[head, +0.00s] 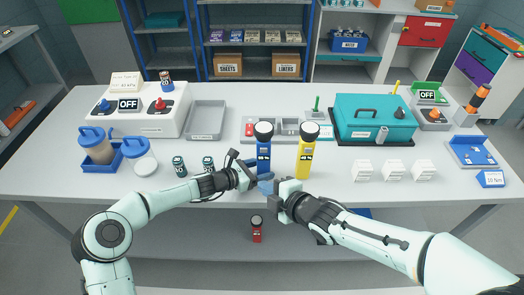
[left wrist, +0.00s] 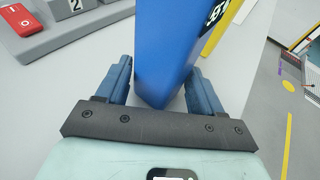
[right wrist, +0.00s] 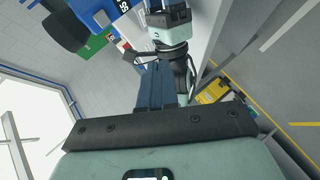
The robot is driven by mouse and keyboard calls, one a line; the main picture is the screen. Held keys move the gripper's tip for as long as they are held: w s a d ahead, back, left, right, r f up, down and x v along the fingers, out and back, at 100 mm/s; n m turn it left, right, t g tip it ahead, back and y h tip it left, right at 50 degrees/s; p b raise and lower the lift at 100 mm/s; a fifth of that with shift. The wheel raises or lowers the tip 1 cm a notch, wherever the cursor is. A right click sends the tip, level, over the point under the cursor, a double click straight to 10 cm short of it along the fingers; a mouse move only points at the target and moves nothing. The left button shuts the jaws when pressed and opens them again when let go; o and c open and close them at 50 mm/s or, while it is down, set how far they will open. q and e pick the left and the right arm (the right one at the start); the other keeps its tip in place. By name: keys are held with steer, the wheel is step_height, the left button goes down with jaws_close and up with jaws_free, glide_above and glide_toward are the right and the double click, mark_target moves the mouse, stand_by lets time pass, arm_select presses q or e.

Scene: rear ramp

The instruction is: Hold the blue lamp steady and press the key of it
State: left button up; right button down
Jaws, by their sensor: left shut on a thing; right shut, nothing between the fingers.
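The blue lamp (head: 264,153) stands upright near the front edge of the table, with a black-rimmed round head and a dark label on its front. My left gripper (head: 256,175) is shut on its lower body. In the left wrist view the blue lamp (left wrist: 175,45) is between the two fingers. My right gripper (head: 270,187) is shut and empty, just in front of and below the lamp's lower part. In the right wrist view its fingers (right wrist: 153,85) are together, and the blue lamp (right wrist: 93,10) shows at the upper left. I cannot make out the key clearly.
A yellow lamp (head: 305,155) stands close to the right of the blue one. A grey switch panel (head: 284,140) is behind them, and a teal toolbox (head: 374,150) at the right. Two small dark cans (head: 179,166) stand left. A red lamp (head: 257,229) is on the lower shelf.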

mark_target(266, 157)
steer(key=shift+w+a+r, duration=0.1)
steer(key=shift+w+r, duration=0.05)
steer(key=shift+w, duration=1.3)
steer(key=shift+w+d+r, duration=0.1)
steer(key=shift+w+r, duration=0.1)
steer(key=shift+w, duration=1.3)
steer(key=shift+w+a+r, duration=0.1)
steer(key=shift+w+r, duration=0.05)
steer(key=shift+w, duration=1.3)
steer(key=shift+w, duration=0.1)
steer(key=shift+w, duration=0.5)
steer(key=shift+s, duration=0.65)
